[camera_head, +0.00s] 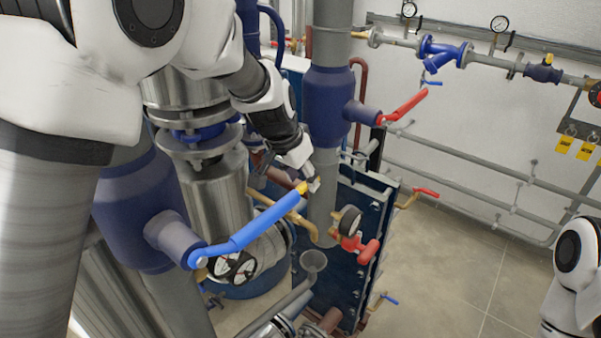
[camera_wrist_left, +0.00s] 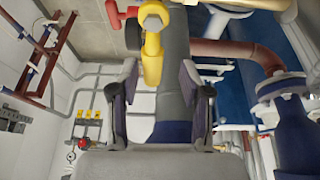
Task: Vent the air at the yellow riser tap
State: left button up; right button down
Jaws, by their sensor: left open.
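The yellow riser tap (camera_head: 302,188) shows as a small yellow piece on a tan bent pipe (camera_head: 286,207) beside the grey riser. Its yellow handle (camera_wrist_left: 152,58) is large in the left wrist view, in line with the gap between my fingers. My left gripper (camera_head: 309,183) is right at the tap in the head view, partly covering it. In the left wrist view my left gripper (camera_wrist_left: 158,75) has its two fingers apart, one to each side of the handle, with visible gaps. I cannot tell how deep the handle sits between them. My right gripper is out of view.
A long blue lever (camera_head: 250,222) lies just left of the tap. A funnel (camera_head: 313,261) is below. A red lever (camera_head: 408,104) sticks out above right. Floor at right is clear.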

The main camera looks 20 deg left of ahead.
pick_arm(q)
jog(key=shift+w+d, duration=0.1)
jog(key=shift+c, duration=0.3)
jog(key=shift+w+d, duration=0.25)
jog(key=shift+d, duration=0.3)
grip_shut()
jog(key=shift+a, duration=0.15)
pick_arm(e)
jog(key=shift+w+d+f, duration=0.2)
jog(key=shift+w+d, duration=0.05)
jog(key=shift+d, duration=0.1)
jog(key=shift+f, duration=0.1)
